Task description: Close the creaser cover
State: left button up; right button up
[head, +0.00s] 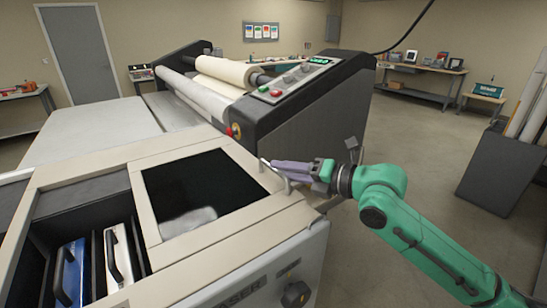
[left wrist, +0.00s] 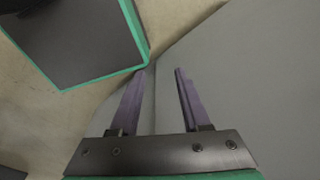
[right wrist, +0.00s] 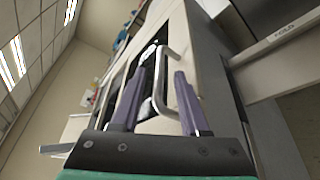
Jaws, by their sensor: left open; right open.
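The creaser cover, a beige frame (head: 148,209) around a dark window, lies over the right part of the creaser (head: 245,277) in the head view. The bay left of it is uncovered. A silver bar handle (right wrist: 165,78) shows in the right wrist view, at the machine's edge. My right gripper (head: 283,167) is open at this handle; it also shows in the right wrist view (right wrist: 157,80), the bar lying between its fingers, not clamped. Contact cannot be told. My left gripper (left wrist: 161,71) is open and empty over a grey surface, outside the head view.
Blue (head: 70,272) and pale (head: 118,255) cassettes with black handles sit in the uncovered bay. The laminator (head: 300,115) with its rolls stands behind the creaser. A dark bin (head: 500,170) stands at right. Floor between is clear.

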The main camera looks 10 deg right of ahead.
jog(key=p+x, duration=0.1)
jog(key=x, duration=0.2)
jog(key=shift+r, duration=0.1)
jog(key=shift+w+a+f, duration=0.25)
jog(key=shift+a, duration=0.1)
jog(key=shift+s+d, duration=0.1)
jog(key=shift+c, duration=0.6)
grip_shut()
dwell(0.3)
